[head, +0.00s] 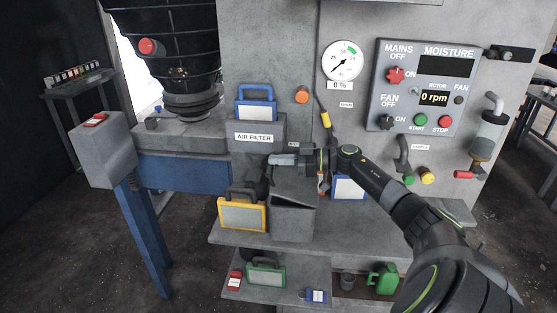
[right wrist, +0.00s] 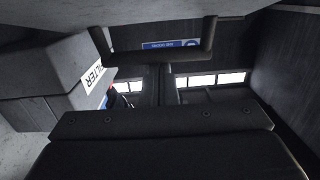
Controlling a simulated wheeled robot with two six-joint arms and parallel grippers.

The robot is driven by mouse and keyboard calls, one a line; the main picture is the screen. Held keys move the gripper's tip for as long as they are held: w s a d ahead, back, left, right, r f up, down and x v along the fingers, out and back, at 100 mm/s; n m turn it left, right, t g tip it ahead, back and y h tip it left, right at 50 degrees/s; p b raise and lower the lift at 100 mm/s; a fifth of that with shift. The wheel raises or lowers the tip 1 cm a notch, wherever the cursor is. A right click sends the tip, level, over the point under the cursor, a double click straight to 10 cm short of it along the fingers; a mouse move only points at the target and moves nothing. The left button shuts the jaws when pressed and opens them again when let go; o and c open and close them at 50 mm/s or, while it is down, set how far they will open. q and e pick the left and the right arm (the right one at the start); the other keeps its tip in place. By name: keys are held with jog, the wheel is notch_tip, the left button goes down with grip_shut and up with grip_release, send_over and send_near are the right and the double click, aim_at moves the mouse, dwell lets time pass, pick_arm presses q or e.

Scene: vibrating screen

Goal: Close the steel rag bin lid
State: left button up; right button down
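The steel rag bin (head: 292,222) is a grey box on the shelf below the air filter housing. Its grey lid (head: 296,184) stands raised and tilted, with a dark gap at the front over the bin's mouth. My right gripper (head: 266,182) is at the left side of the lid, its arm reaching across behind it from the right. Whether it touches the lid is unclear. The right wrist view shows dark finger parts (right wrist: 160,82) in shadow; their opening is hard to read. My left gripper is out of view.
A yellow-framed case (head: 242,215) stands close left of the bin. A blue-handled case (head: 255,106) sits above on the air filter housing (head: 262,136). Another blue case (head: 347,188) is to the right.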

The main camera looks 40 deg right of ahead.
aim_at(286, 179)
jog(key=shift+r, duration=0.1)
jog(key=shift+d+r+p, duration=0.1)
jog(key=shift+r+p, duration=0.45)
jog(key=shift+p, duration=0.1)
jog(key=shift+s+d+r+p, duration=0.3)
jog(key=shift+s+r+p, duration=0.05)
jog(key=shift+r, duration=0.25)
jog(key=shift+s+d+r+p, duration=0.3)
jog(key=shift+s+r+p, duration=0.05)
jog(key=shift+r, duration=0.2)
jog(key=r+b+v, duration=0.1)
jog(key=b+v, duration=0.2)
jog(key=v, duration=0.5)
jog(key=shift+s+r, duration=0.2)
jog(key=shift+d, duration=0.15)
